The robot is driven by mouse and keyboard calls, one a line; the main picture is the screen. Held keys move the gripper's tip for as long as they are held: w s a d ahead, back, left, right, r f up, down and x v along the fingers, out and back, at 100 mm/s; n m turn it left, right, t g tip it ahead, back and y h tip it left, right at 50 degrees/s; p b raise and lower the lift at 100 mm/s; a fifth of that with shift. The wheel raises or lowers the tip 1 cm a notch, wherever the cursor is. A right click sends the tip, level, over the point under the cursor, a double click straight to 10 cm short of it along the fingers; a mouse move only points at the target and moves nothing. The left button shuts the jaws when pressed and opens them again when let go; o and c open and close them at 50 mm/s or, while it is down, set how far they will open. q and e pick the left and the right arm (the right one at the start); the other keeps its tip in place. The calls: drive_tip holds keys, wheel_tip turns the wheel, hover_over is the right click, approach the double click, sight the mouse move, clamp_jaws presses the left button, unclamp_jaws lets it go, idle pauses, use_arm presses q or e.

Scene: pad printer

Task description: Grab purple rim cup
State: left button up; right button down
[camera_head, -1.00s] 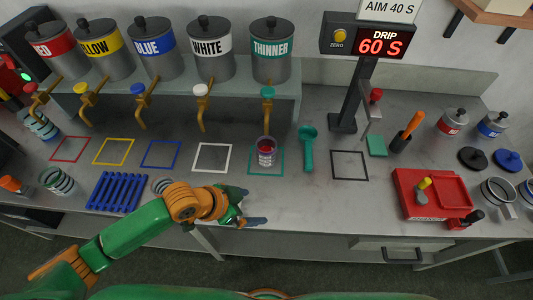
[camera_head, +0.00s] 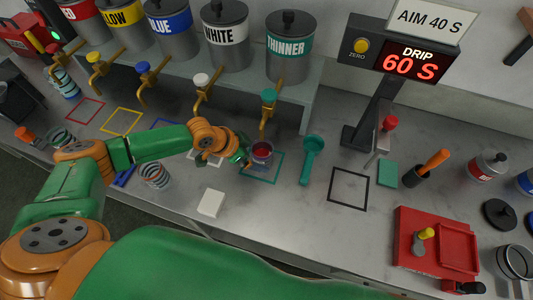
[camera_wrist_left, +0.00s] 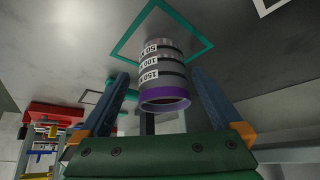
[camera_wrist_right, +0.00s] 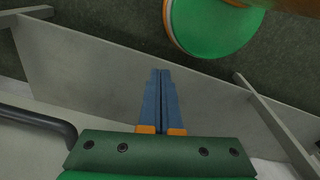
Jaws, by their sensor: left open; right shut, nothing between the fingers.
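The purple rim cup (camera_head: 261,153) stands inside the teal square outline, with red showing in it. In the left wrist view the cup (camera_wrist_left: 163,75) shows its purple rim and bands marked 50, 100 and 150. My left gripper (camera_head: 246,156) is at the cup's left side in the head view. In the left wrist view its open fingers (camera_wrist_left: 160,76) lie on either side of the cup, with a gap visible; I cannot tell how deep the cup sits between them. My right gripper (camera_wrist_right: 160,72) is shut and empty, away from the cup.
The thinner tap (camera_head: 267,105) hangs just behind the cup. A teal scoop (camera_head: 312,157) lies to its right. The black square outline (camera_head: 348,187) is empty. The drip display (camera_head: 410,62) reads 60 S.

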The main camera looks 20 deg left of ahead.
use_arm(q)
drive_tip(key=x, duration=0.4)
drive_tip(key=shift+w+a+f, duration=0.1)
drive_tip(key=shift+f, duration=0.05)
drive_tip(key=shift+w+d+f, duration=0.1)
drive_tip(key=shift+w+d, duration=0.1)
drive_tip(key=shift+d, duration=0.05)
drive_tip(key=shift+s+a, duration=0.2)
drive_tip(key=shift+a, duration=0.05)
drive_tip(key=c, duration=0.9)
drive_tip(key=shift+w+d, duration=0.1)
drive_tip(key=c, duration=0.5)
